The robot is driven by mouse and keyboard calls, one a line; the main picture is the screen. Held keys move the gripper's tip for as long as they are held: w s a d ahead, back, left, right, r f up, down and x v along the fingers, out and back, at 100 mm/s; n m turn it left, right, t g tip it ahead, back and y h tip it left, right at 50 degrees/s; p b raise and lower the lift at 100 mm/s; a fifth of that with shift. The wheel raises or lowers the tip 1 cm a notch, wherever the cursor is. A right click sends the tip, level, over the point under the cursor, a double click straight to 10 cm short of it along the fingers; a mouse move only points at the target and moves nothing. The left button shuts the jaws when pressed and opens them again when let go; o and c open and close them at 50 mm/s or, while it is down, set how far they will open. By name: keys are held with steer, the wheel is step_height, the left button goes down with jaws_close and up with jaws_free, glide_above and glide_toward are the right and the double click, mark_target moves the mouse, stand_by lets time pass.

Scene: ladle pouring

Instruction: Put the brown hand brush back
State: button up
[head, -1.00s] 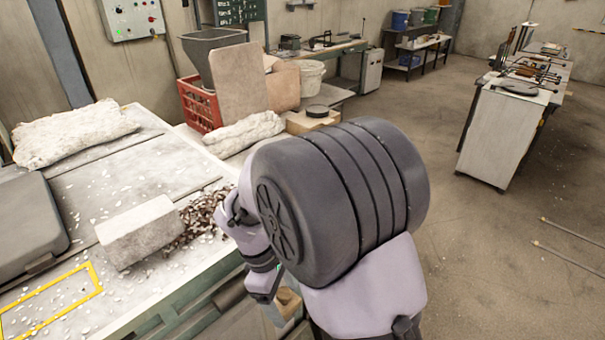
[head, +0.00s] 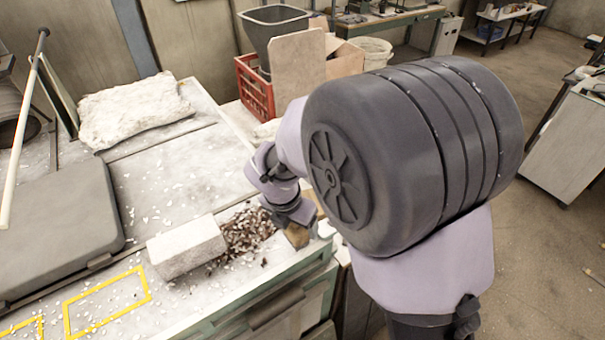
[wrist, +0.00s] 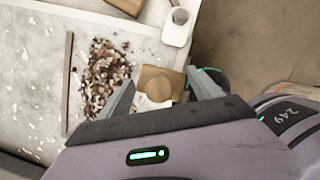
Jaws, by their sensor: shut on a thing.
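The brown hand brush (head: 298,235) shows in the head view just below my gripper (head: 290,208), at the bench's right edge beside a heap of brown and white chips. In the wrist view its brown block (wrist: 160,82) lies between the two fingers of my gripper (wrist: 163,93). My gripper is shut on it. My arm's wrist hides part of the brush in the head view, and I cannot tell whether it touches the bench.
The chip heap (head: 246,230) lies against a pale block (head: 187,247) on the bench (head: 180,165). White flakes are scattered around. A grey case (head: 55,225) is at the left, a lumpy pale sack (head: 130,108) behind. A red crate (head: 255,88) stands beyond.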

steer(key=w, duration=0.1)
steer(key=w+d, duration=0.1)
steer(key=w+f, duration=0.1)
steer(key=shift+w+d, duration=0.3)
steer(key=shift+d, duration=0.05)
step_height(320, 180, down, 3)
steer(key=shift+r+b, duration=0.1)
steer(key=shift+b, duration=0.2)
steer(key=shift+a, duration=0.1)
steer(key=shift+f, duration=0.2)
steer(key=o, duration=1.3)
steer(key=shift+r, duration=0.1)
